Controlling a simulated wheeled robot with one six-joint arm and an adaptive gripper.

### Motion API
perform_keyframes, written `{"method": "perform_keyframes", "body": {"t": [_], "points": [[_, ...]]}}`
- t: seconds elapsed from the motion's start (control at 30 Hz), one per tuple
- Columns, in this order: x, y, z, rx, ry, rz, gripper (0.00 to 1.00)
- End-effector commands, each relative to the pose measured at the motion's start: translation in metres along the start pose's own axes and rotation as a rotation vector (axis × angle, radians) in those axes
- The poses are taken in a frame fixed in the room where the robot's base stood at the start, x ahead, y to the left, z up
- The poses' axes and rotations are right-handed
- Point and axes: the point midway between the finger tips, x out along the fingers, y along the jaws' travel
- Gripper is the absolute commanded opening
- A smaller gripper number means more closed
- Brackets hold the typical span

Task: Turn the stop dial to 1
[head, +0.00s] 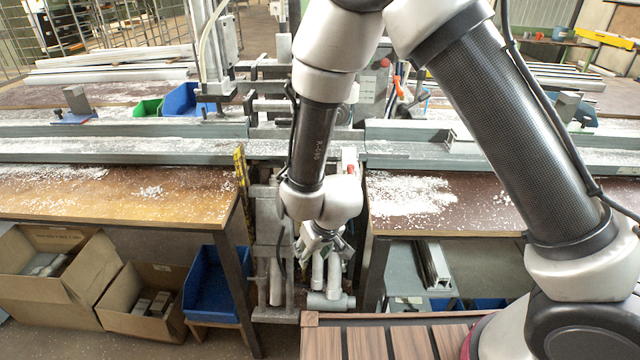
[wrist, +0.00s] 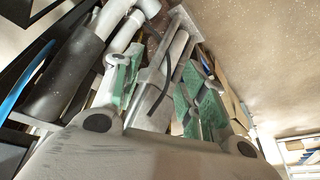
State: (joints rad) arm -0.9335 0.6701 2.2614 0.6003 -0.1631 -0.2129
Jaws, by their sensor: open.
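I cannot make out the stop dial for certain in either view. My gripper (head: 322,243) hangs in the gap between the two bench halves, in front of the clamp machine's lower frame (head: 268,225). In the wrist view its two green-padded fingers (wrist: 158,88) stand apart with no object held between them. Grey pipes and a bar of the machine (wrist: 175,65) show behind and between the fingers. A grey control box (head: 373,88) with a red knob (head: 384,62) stands at the back, partly hidden by my arm.
The left bench top (head: 120,190) and right bench top (head: 450,200) carry white shavings. Long grey profile rails (head: 120,150) run across both. Cardboard boxes (head: 60,275) and a blue bin (head: 215,290) stand below left. A slatted wooden surface (head: 385,342) lies in front.

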Motion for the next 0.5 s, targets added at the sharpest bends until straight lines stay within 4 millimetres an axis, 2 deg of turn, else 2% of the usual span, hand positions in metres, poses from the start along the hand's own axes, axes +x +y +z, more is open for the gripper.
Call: {"method": "perform_keyframes", "body": {"t": [0.1,0.23,0.33,0.5], "points": [[0.022,0.010,-0.045,-0.012,0.255,0.120,0.42],[0.021,0.032,-0.083,-0.052,0.541,0.330,0.42],[0.005,0.047,-0.098,-0.091,0.714,0.501,0.42],[-0.026,0.058,-0.102,-0.152,0.894,0.724,0.42]]}}
